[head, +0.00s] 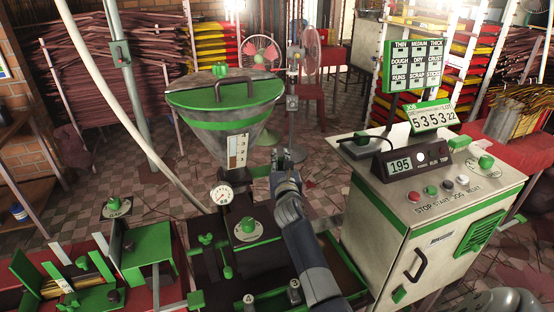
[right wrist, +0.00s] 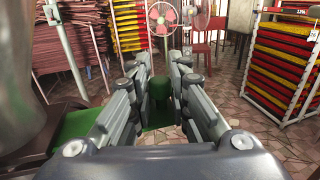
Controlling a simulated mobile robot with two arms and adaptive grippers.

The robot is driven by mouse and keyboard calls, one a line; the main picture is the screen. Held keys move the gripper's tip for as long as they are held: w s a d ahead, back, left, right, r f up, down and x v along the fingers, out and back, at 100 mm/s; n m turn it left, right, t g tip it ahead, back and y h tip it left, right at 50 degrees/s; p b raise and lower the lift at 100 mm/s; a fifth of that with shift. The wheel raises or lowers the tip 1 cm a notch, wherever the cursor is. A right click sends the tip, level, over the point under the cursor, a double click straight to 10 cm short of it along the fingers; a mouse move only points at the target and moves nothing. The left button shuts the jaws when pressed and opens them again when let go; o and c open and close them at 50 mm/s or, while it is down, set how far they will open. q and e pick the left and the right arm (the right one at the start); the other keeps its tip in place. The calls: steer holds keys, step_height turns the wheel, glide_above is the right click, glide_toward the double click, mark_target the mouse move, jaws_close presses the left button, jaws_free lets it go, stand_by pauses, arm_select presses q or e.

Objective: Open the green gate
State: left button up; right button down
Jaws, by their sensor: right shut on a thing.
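My right gripper (head: 281,156) reaches forward from the bottom middle, just right of the neck of the steel hopper (head: 240,130). In the right wrist view its fingers (right wrist: 162,80) stand on both sides of a green upright handle (right wrist: 160,88) and are shut on it. The handle stands on a flat green plate (right wrist: 155,118), which looks like the green gate. In the head view the gripper hides most of the handle and plate. How far the gate is open cannot be told.
A pressure gauge (head: 222,195) and a green knob (head: 248,226) stand just below the hopper. A control cabinet (head: 430,215) with a 195 display stands close on the right. A green-fitted bench (head: 150,250) is at left. Tiled floor (head: 330,150) lies open behind.

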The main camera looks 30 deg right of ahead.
steer(key=c, duration=1.6)
jaws_free()
steer(key=shift+a, duration=0.1)
steer(key=shift+o, duration=0.6)
arm_select(q)
steer(key=shift+w+a, duration=0.15)
steer(key=shift+a, duration=0.3)
arm_select(e)
steer(key=shift+s+a+f, duration=0.1)
steer(key=shift+s+a, duration=0.1)
steer(key=shift+s, duration=0.1)
steer(key=v, duration=1.1)
steer(key=shift+s+d, duration=0.1)
steer(key=shift+s, duration=0.05)
